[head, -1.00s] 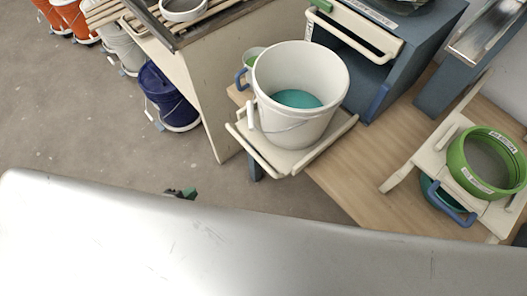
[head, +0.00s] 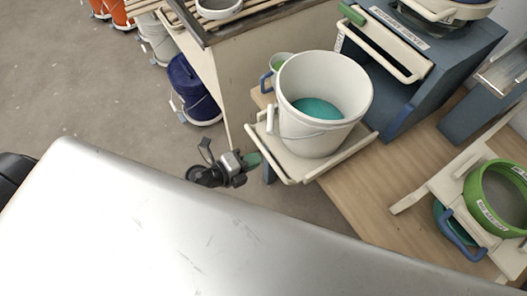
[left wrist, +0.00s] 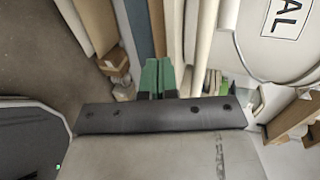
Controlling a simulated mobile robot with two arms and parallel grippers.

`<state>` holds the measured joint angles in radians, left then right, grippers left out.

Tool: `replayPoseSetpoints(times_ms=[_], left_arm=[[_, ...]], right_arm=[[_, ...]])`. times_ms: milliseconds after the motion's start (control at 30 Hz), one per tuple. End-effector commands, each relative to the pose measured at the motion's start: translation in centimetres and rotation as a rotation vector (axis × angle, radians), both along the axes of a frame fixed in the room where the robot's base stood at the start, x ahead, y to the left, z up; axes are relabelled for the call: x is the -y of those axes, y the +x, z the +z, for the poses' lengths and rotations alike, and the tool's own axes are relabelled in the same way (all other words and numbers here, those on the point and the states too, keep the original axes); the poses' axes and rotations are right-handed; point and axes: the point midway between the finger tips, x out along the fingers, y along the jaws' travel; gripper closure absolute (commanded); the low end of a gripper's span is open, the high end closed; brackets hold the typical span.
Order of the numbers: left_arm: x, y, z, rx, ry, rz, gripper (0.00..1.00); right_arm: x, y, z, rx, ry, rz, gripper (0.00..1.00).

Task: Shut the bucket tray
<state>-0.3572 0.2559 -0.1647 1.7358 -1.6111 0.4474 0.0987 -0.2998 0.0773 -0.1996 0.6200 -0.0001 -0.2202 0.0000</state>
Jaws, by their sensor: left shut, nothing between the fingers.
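The bucket tray (head: 290,174), a cream pull-out tray with a raised front bar, sticks out past the wooden bench edge in the head view. A white bucket (head: 330,139) with teal glaze stands upright on it. My left gripper (head: 253,160) is just left of the tray's front corner, apart from it as far as I can tell. Its green fingers (left wrist: 158,78) are together and empty in the left wrist view. A white bucket side (left wrist: 285,40) with black lettering shows at upper right there. My right gripper is not in view.
A blue-grey frame (head: 400,118) with a cream handle stands behind the bucket. A green-rimmed sieve (head: 473,196) on a cream rack is at right. A dark blue bucket (head: 194,90) stands on the floor at left. Open floor lies left of the tray.

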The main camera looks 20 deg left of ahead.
Motion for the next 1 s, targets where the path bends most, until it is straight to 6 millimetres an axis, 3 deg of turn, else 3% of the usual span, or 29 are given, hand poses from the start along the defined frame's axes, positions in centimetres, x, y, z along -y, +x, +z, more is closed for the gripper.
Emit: replayPoseSetpoints(times_ms=[233,733,867,1000], left_arm=[[1.9,2.4,0.1,0.0,-0.002,0.001,1.0],[2.4,3.1,0.1,-0.001,-0.001,0.002,1.0],[3.8,5.0,0.5,0.002,-0.004,0.002,1.0],[6.4,8.3,0.5,0.002,-0.003,0.0,1.0]], right_arm=[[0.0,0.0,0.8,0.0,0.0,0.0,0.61],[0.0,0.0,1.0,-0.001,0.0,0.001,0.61],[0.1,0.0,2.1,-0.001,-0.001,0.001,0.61],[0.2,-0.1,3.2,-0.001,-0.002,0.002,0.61]])
